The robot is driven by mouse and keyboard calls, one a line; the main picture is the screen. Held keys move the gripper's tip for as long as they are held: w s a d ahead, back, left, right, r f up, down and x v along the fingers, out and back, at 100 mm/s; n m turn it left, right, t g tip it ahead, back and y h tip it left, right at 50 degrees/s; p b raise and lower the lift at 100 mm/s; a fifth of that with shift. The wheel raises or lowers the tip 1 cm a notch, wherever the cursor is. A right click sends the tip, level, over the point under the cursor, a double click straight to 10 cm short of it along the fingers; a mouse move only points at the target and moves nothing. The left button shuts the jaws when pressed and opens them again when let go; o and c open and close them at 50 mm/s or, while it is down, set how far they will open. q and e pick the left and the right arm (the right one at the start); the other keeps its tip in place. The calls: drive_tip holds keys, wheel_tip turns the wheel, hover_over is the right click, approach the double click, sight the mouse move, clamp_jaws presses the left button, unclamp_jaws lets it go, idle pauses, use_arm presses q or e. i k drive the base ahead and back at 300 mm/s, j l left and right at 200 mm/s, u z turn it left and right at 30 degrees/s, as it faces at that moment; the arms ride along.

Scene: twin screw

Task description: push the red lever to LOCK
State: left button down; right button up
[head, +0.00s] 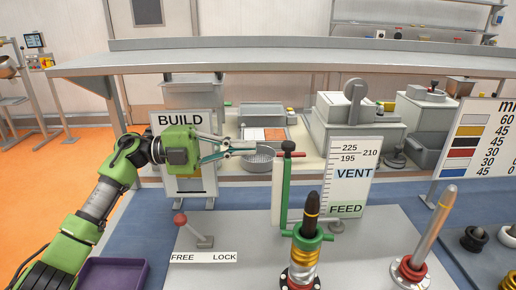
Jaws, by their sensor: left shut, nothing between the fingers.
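The red lever (180,220) has a red ball knob on a grey stem. It rises from a grey pivot on the light work surface and leans left, toward FREE. A white label (204,257) in front of it reads FREE on the left and LOCK on the right. My left gripper (258,149) is shut and empty. It is in the air above and to the right of the lever, apart from it, pointing right in front of the BUILD board (175,121). My right gripper is not in view.
A green post (286,190) with a black knob stands just right of my left gripper. Two upright rods (311,213) (438,225) stand on the right of the surface. A VENT/FEED board (352,175) stands behind. A purple tray (112,272) lies at front left.

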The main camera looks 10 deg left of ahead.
sight(180, 220)
drive_tip(key=k+j, duration=1.25)
